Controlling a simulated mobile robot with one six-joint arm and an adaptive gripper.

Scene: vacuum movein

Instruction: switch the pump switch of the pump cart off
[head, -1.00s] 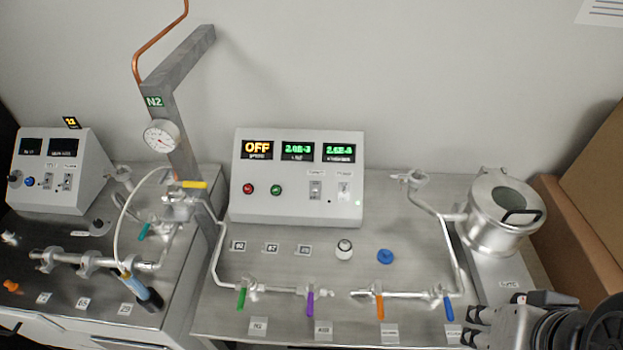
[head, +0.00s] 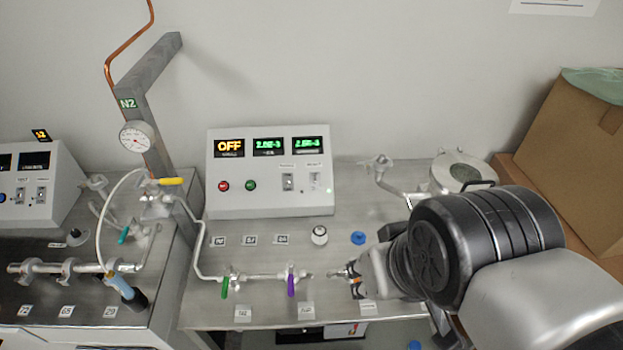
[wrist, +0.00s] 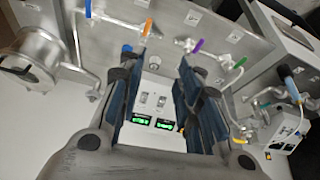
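A grey control box (head: 270,195) stands on the middle steel bench (head: 262,318). Its left display reads OFF in orange; its other two displays show green numbers. Two small switches, a left one (head: 288,183) and a right one (head: 314,183), sit on its face, with labels too small to read. I cannot tell which way either is set. In the wrist view the box's left switch (wrist: 161,101) and right switch (wrist: 144,99) show upside down between the fingers. My gripper (wrist: 158,60) is open and empty. In the head view my gripper (head: 345,273) is right and front of the box, apart from it.
Valves with green (head: 225,287), purple (head: 291,285) and orange handles line the bench front. A round steel chamber (head: 460,170) is partly behind my arm. A second control box (head: 38,190) and a pressure gauge (head: 137,137) are at left. A cardboard box (head: 575,150) stands at right.

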